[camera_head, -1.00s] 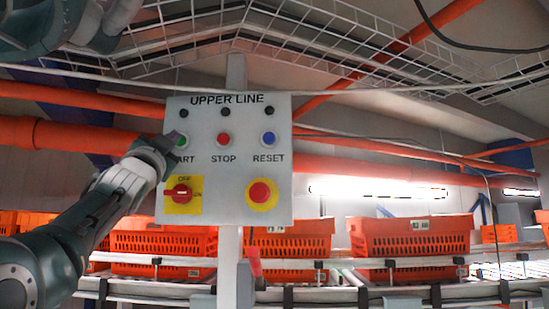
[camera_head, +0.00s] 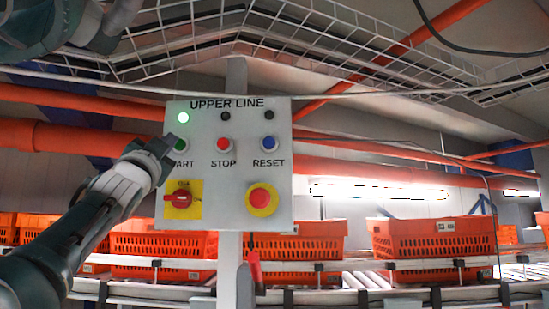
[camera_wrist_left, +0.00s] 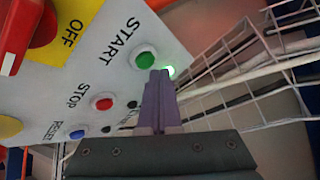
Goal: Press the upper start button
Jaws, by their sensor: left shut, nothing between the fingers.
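The grey "UPPER LINE" control panel (camera_head: 225,178) stands in the middle of the head view. Its green START button (camera_head: 181,145) is partly covered by my left gripper (camera_head: 166,146). The green lamp (camera_head: 183,117) above it is lit. In the left wrist view, the START button (camera_wrist_left: 145,58) shows clearly beside the tips of my shut left gripper (camera_wrist_left: 160,76). The tips are very close to the button's edge; I cannot tell whether they touch it. The lit lamp (camera_wrist_left: 171,71) is just beyond them. My right gripper is not in view.
The panel also has a red STOP button (camera_head: 223,145), a blue RESET button (camera_head: 268,144), a red rotary switch (camera_head: 180,200) and a red emergency button (camera_head: 261,199). Orange totes (camera_head: 432,238) stand on a conveyor behind. A wire cable tray (camera_head: 330,48) runs overhead.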

